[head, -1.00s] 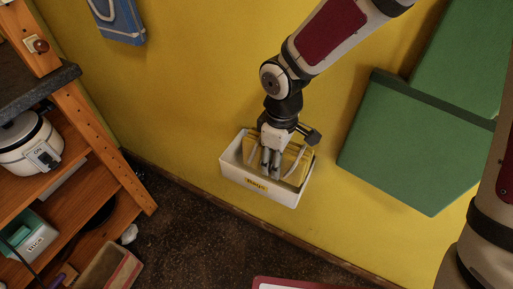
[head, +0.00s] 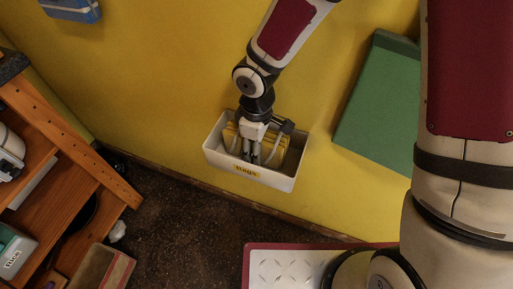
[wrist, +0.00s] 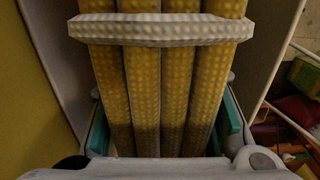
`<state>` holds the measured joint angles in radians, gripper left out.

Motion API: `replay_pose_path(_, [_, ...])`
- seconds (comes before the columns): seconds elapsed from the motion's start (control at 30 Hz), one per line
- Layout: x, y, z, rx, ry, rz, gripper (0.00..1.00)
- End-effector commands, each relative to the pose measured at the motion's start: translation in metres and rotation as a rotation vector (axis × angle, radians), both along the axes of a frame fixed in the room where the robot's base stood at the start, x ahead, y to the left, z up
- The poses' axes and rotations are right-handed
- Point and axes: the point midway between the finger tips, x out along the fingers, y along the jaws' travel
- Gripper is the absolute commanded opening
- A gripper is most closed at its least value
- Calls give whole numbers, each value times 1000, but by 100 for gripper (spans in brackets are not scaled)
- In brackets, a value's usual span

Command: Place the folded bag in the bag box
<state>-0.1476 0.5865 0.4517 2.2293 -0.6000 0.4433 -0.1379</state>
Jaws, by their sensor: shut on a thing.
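The white bag box (head: 280,181) with a yellow "Bags" label hangs against the yellow wall in the head view. My gripper (head: 252,157) points down into it from above. The folded bag (head: 272,152) is yellow with pale handles and sits between the box walls. In the wrist view the bag (wrist: 160,85) shows as several yellow padded folds with a pale strap across them. My gripper's teal-lined fingers (wrist: 163,140) are shut on it, one on each side. Pale box walls (wrist: 268,65) flank the bag. The bag's underside and the box floor are hidden.
A green panel (head: 375,110) is on the wall to the right. A wooden shelf (head: 70,150) with goods stands at the left. A red-edged white mat or tray (head: 285,265) lies at the bottom. Dark speckled floor (head: 185,230) is open below the box.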

Motion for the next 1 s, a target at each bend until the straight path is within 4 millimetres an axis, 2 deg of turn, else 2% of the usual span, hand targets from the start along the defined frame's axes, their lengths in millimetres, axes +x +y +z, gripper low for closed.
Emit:
replay_pose_path(0.07, [0, 0, -8, 0, 1, -1, 14])
replay_pose_path(0.4, [0, 0, -10, 1, 0, -1, 14])
replay_pose_path(0.43, [0, 0, -10, 1, 0, -1, 47])
replay_pose_path(0.5, [0, 0, -9, 1, 0, -1, 63])
replay_pose_path(0.87, [0, 0, -7, 1, 0, -1, 63])
replay_pose_path(1.0, [1, 0, 6, 1, -4, -2, 63])
